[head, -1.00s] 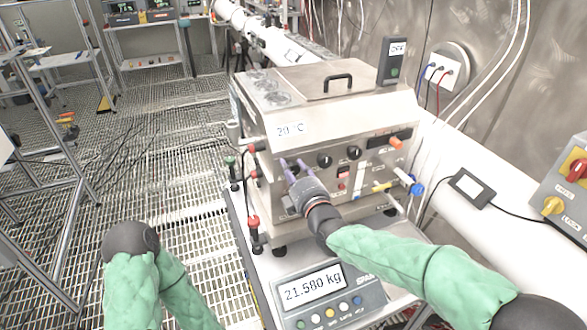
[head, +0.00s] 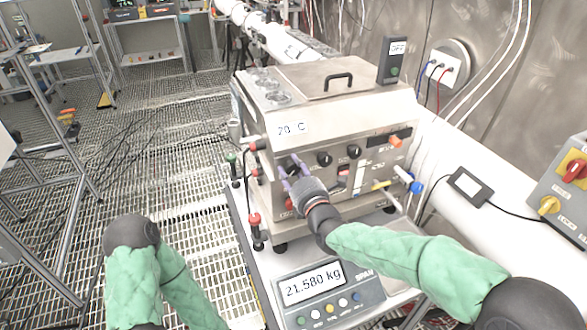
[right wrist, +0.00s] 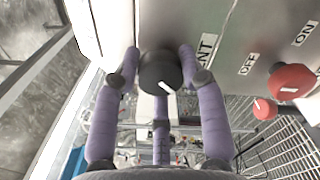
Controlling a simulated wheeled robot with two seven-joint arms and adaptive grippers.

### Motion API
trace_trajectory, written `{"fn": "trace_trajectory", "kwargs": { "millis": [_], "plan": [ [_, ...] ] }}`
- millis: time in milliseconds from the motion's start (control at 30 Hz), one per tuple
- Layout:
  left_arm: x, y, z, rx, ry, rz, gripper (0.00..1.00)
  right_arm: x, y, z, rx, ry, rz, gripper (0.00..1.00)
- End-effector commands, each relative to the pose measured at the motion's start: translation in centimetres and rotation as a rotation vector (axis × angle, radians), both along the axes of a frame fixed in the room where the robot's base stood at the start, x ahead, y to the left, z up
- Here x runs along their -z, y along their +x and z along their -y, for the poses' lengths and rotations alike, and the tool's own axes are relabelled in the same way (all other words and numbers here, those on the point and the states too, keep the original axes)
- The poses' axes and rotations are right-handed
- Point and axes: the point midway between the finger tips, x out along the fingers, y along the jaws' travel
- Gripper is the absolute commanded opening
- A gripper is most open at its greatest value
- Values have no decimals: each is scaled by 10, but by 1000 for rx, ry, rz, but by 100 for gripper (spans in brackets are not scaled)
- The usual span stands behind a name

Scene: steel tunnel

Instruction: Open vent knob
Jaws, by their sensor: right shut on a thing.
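The vent knob (right wrist: 160,72) is round and black with a white pointer line, on the front panel of the steel box (head: 340,118). In the right wrist view the letters "ENT" show beside it, and the pointer line slants toward the lower right of the picture. My right gripper (right wrist: 160,75) is shut on the knob, with purple fingers on both sides and one below. In the head view the right gripper (head: 291,170) is at the panel's left end and partly covers the knob. My left gripper is not in view.
More black knobs (head: 325,159) sit to the right on the panel. A red knob (right wrist: 291,82) with ON and OFF labels is near the vent knob. A scale display (head: 313,285) reading 21.580 kg stands below. Grated floor (head: 165,190) lies open at left.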

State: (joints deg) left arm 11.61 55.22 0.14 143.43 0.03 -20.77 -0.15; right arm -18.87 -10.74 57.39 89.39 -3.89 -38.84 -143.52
Motion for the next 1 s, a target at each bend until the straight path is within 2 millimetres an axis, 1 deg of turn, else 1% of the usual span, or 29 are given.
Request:
{"fn": "trace_trajectory", "kwargs": {
  "millis": [33, 200, 500, 700, 1000],
  "plan": [
    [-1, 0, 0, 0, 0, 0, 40, 4, -1, -2, -6, -41, 8, 9],
    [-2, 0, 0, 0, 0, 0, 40, 6, -1, -2, -5, -160, 56, 9],
    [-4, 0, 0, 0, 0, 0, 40, 8, -1, -1, -6, -297, 109, 9],
    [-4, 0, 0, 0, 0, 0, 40, 9, -2, -1, -7, -334, 122, 9],
    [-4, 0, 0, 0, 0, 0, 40, 11, -2, -1, -8, -344, 122, 9]
  ]
}}
